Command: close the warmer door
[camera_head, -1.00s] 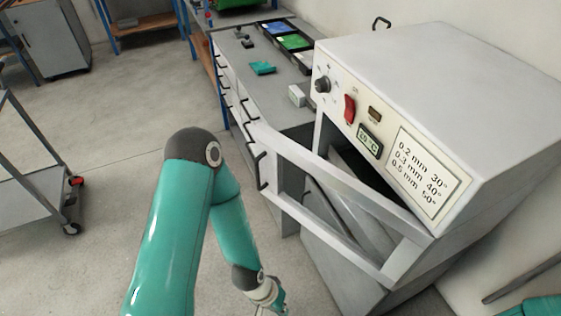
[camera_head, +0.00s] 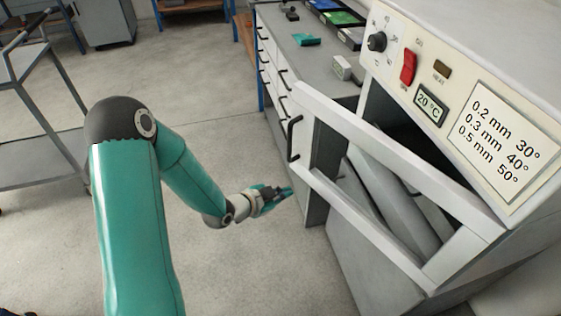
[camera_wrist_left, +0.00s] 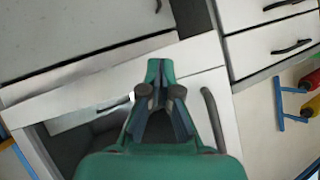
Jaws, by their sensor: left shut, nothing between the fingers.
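The warmer (camera_head: 519,55) is a pale box at the right with a knob, red switch and display. Its door (camera_head: 375,138) is a light frame with a window, standing ajar, its free edge out to the left. A dark handle (camera_head: 294,139) sits on that free edge. My left gripper (camera_head: 286,192) is shut and empty, left of and below the handle, apart from it in the picture; whether it touches the door I cannot tell. In the left wrist view the gripper (camera_wrist_left: 160,68) points at pale panels, with a dark handle (camera_wrist_left: 213,120) right of its fingers. My right gripper is out of view.
A grey bench with drawers (camera_head: 275,60) stands behind the door, holding a teal block (camera_head: 306,40) and a small pale box (camera_head: 346,69). A grey trolley (camera_head: 45,150) stands at the far left. The floor between trolley and bench is clear.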

